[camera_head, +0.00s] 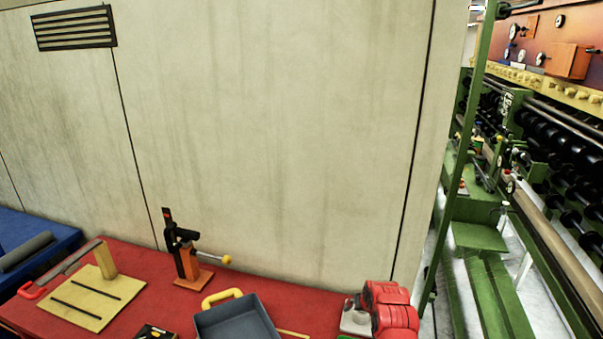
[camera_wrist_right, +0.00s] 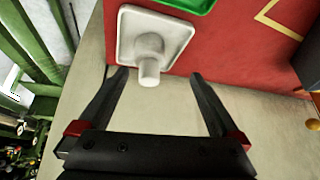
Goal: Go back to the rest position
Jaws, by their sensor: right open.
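My right gripper (camera_wrist_right: 159,75) shows in the right wrist view. Its two black fingers with red bases are spread wide, and nothing is held between them. A white square plate with a round peg (camera_wrist_right: 149,62) lies on the red table top ahead of the fingertips. The peg appears between the tips in the picture; I cannot tell how far off it is. In the head view, the pale plate (camera_head: 354,319) shows at the lower right, partly hidden by red rounded parts. I cannot make out my right gripper's fingers there. My left gripper is in neither view.
The red table (camera_head: 300,301) holds a grey tray with a yellow handle (camera_head: 236,320), a black-and-orange clamp (camera_head: 187,252) and a yellow board (camera_head: 82,300). A pale wall (camera_head: 280,130) rises behind. Green machinery (camera_head: 480,240) stands at the right. A green tray (camera_wrist_right: 182,5) lies beyond the plate.

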